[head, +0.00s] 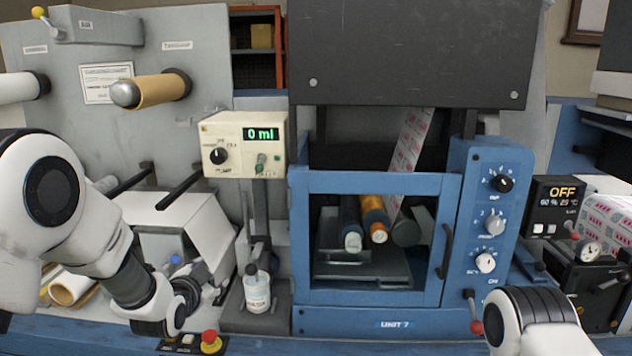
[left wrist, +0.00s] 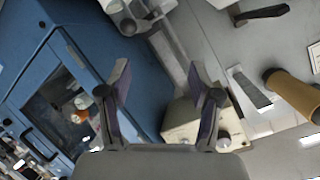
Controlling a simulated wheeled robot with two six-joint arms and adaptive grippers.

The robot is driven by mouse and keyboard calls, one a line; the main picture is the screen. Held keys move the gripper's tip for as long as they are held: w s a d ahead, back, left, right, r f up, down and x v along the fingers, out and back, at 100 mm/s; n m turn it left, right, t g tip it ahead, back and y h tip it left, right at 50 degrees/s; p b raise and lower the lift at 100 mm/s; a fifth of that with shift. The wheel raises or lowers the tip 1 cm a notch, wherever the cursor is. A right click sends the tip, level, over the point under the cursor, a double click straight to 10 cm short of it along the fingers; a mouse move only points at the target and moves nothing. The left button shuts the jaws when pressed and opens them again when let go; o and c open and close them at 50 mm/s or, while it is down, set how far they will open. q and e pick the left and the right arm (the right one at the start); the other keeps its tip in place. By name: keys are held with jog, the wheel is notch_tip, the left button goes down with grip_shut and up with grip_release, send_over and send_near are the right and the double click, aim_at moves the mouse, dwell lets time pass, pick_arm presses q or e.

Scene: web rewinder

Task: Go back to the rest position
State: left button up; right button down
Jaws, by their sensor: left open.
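My left arm comes in from the left edge of the head view and bends down in front of the grey panel. Its gripper (head: 193,287) is low at the left, near a white open housing, and is partly hidden and hard to make out there. In the left wrist view my left gripper (left wrist: 160,85) is open, its two fingers apart with nothing between them. Part of my right arm shows at the lower right of the head view; its gripper is outside the picture.
The blue Unit 7 cabinet (head: 305,240) stands in the middle with its framed door. A dosing box (head: 243,144) reading 0 ml and a small bottle (head: 257,290) stand to its left. A brown roll (head: 160,89) sticks out from the grey panel. An OFF controller (head: 556,205) is at right.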

pick_arm(q)
jog(key=s+f+g, duration=0.2)
jog(key=s+f, duration=0.4)
jog(key=f, duration=0.3)
jog(key=s+f+n+g+b, duration=0.1)
jog(key=s+f+g, duration=0.3)
jog(key=f, duration=0.5)
jog(key=s+f+g, duration=0.1)
jog(key=s+f, duration=0.6)
jog(key=f, duration=0.3)
jog(key=s+f+n+g, duration=0.2)
jog(key=s, duration=0.7)
jog(key=s+f+n+g, duration=0.2)
jog(key=s+f, duration=0.1)
jog(key=s, duration=0.5)
jog(key=s+f+n+g, duration=0.3)
jog(key=s, duration=0.6)
jog(key=shift+s+a+f+b, duration=0.25)
jog(key=shift+s+a+b, duration=0.05)
jog(key=shift+a+b, duration=0.1)
